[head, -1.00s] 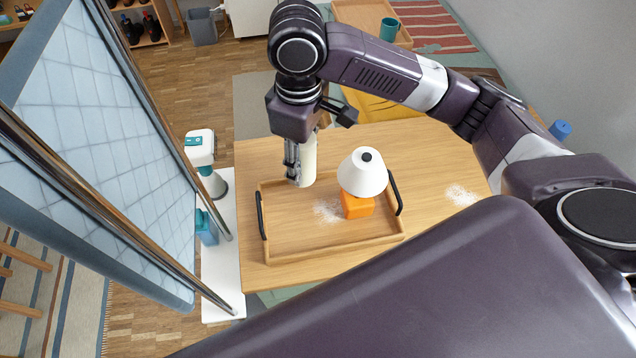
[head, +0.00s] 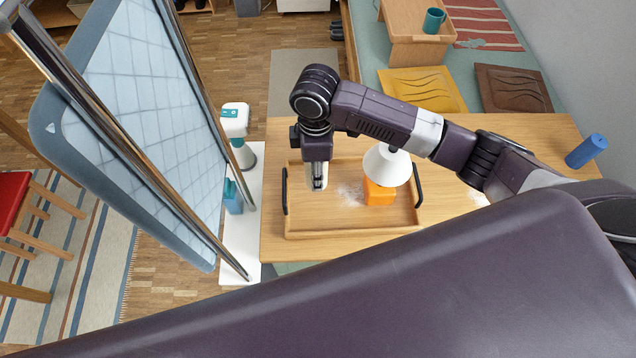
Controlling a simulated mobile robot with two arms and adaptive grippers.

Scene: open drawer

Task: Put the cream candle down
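My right gripper (head: 317,182) points down over the back left part of the wooden tray (head: 345,233). It is shut on the cream candle (head: 309,184), of which only a pale sliver shows beside the near finger. The rest of the candle is hidden behind the gripper, and I cannot tell whether its base touches the tray. My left gripper is not in view.
A white cone-shaped shade (head: 386,166) sits above an orange block (head: 379,194) in the tray's right part. White specks mark the tray's middle. The tray's front left is clear. Black handles flank it. A blue cylinder (head: 586,151) lies at the table's right. A tall panel (head: 150,110) stands left.

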